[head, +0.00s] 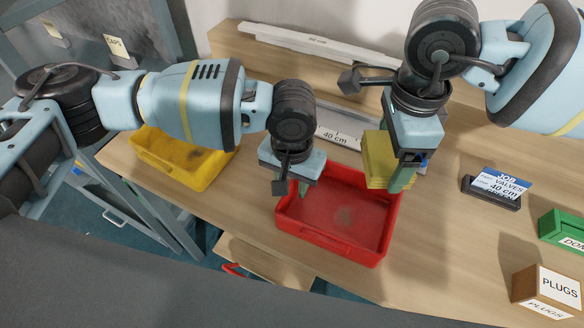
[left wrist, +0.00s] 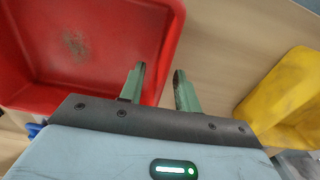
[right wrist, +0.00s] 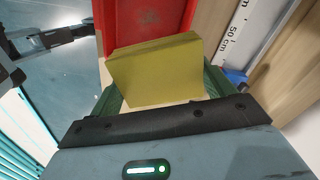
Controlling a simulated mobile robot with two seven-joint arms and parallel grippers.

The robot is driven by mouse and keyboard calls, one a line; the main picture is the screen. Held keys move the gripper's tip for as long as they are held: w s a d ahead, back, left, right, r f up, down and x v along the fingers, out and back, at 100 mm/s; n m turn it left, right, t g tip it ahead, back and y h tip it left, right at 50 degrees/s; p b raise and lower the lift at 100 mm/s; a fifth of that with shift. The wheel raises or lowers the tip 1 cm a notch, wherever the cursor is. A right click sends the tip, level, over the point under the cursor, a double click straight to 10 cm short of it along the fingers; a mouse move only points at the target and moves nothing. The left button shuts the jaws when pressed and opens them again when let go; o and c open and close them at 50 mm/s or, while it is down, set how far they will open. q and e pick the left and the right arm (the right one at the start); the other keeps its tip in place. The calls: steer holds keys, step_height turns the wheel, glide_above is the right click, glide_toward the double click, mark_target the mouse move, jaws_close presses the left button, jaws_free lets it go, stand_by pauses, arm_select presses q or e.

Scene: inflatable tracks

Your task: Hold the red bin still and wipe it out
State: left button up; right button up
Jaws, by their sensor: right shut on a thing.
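The red bin (head: 330,245) sits near the front edge of the wooden table, with a dark smudge (head: 345,215) on its floor. The smudge also shows in the left wrist view (left wrist: 75,42). My left gripper (head: 291,188) points down at the bin's left wall. In the left wrist view its fingers (left wrist: 160,88) are apart, one over the bin side and one over the table, with the rim between them; contact cannot be told. My right gripper (head: 394,184) is shut on a yellow sponge-like block (right wrist: 155,72), at the bin's back right corner, seemingly above the rim.
A yellow bin (head: 170,170) stands to the left. Rulers (head: 338,138) lie behind the red bin. At right are a card in a dark holder (head: 490,195), a green box (head: 560,230) and a box marked PLUGS (head: 540,285).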

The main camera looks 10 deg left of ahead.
arm_select(q)
steer(key=shift+f, duration=0.75)
steer(key=shift+c, duration=0.2)
jaws_close()
stand_by(1.1)
